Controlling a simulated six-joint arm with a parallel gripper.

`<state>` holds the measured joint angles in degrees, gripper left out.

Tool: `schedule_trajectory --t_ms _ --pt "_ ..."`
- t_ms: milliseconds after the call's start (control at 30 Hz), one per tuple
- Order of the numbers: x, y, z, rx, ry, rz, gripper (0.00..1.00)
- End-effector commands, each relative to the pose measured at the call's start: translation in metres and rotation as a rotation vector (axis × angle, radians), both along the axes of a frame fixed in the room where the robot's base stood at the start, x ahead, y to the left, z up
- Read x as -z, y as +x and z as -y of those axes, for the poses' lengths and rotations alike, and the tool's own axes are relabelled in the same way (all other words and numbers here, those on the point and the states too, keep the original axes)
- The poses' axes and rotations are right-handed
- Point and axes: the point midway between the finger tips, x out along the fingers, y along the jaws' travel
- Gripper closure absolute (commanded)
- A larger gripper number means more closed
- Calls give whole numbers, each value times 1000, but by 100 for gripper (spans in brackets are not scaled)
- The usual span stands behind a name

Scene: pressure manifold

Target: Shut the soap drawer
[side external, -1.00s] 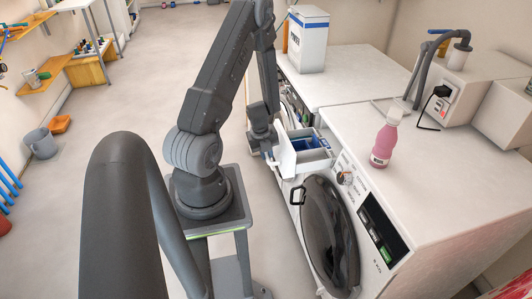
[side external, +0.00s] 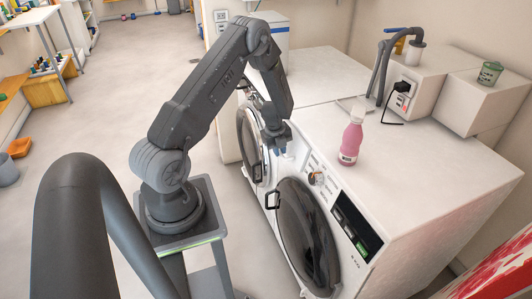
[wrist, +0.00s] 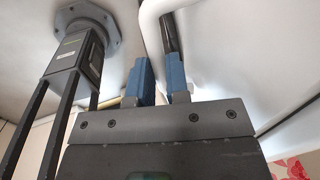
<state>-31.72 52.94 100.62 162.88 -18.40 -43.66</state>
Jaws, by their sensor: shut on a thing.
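The white soap drawer (side external: 291,150) is at the upper left of the near washing machine's front (side external: 306,148). It looks pushed in, with no open tray showing. My gripper (side external: 277,149) is in front of it and hides much of its face. In the wrist view my gripper's blue fingertips (wrist: 159,82) stand a little apart. A white curved bar (wrist: 149,24), which looks like the drawer handle, shows at the tips. My gripper is shut on this handle, though the exact contact is hard to see.
The round dark door (side external: 307,235) is below the drawer. A pink bottle (side external: 351,142) stands on the machine top. A second machine (side external: 316,72) is beside it, with its door (side external: 250,145) behind my arm. Open floor lies left of the machines.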

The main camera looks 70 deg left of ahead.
Motion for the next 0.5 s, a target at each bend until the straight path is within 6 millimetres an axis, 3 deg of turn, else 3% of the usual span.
schedule_trajectory --t_ms 133,267,300,500 --pt "0 12 1 2 -4 1 100" --pt "0 10 1 0 -4 0 100" --pt "0 10 1 0 -4 0 83" --pt "0 9 0 0 -4 0 63"
